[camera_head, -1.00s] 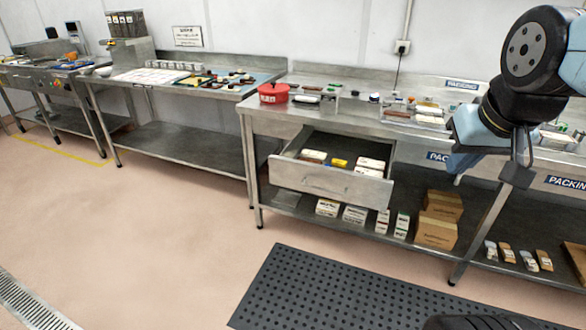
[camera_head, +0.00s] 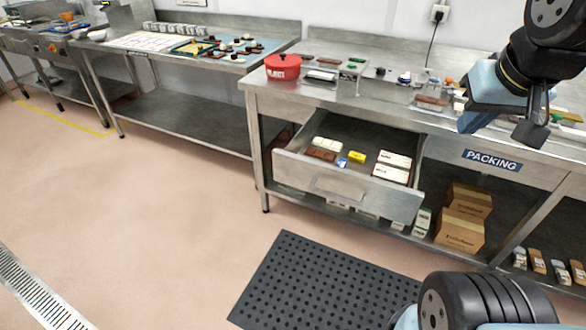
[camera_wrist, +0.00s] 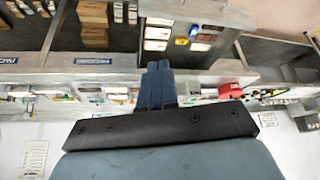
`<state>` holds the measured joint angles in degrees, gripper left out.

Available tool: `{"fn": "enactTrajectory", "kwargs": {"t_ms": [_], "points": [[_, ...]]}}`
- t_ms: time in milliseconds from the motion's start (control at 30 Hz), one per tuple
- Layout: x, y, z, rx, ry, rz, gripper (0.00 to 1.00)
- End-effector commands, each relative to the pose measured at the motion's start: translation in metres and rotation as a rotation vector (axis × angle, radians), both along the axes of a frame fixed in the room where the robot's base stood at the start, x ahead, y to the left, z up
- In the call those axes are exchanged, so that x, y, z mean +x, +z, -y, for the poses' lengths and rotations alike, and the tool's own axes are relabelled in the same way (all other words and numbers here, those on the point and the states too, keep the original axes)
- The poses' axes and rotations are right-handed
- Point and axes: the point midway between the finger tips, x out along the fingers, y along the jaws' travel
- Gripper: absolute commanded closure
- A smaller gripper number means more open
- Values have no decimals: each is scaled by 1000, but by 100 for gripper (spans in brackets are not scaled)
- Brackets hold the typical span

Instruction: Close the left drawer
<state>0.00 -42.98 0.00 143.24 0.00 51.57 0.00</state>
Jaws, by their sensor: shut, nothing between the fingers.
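The left drawer (camera_head: 345,190) is a grey metal drawer under the left end of the packing bench, and it stands pulled out. It holds white and brown boxes, a yellow item (camera_head: 357,157) and a small blue item. In the wrist view the drawer front (camera_wrist: 215,12) shows at the top, with the drawer's contents below it. My gripper (camera_wrist: 158,68) is shut and empty, and in that view its fingers overlap the bench edge just below the drawer. In the head view my arm is at the upper right, to the right of the drawer and apart from it.
A red pot (camera_head: 283,67) and small goods stand on the bench top above the drawer. Cardboard boxes (camera_head: 461,230) sit on the lower shelf at right. A black perforated mat (camera_head: 300,285) lies in front. The floor at left is clear.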

Motion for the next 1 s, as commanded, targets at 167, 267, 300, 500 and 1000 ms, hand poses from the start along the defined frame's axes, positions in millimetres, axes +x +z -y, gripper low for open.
{"fn": "enactTrajectory", "kwargs": {"t_ms": [167,267,300,500,1000], "points": [[0,0,0,0,0,0,100],[1,-1,0,-6,8,-11,100],[3,-3,-1,-14,15,-22,100],[18,-23,-9,-118,106,-158,100],[72,-90,-34,-582,466,-564,100]]}}
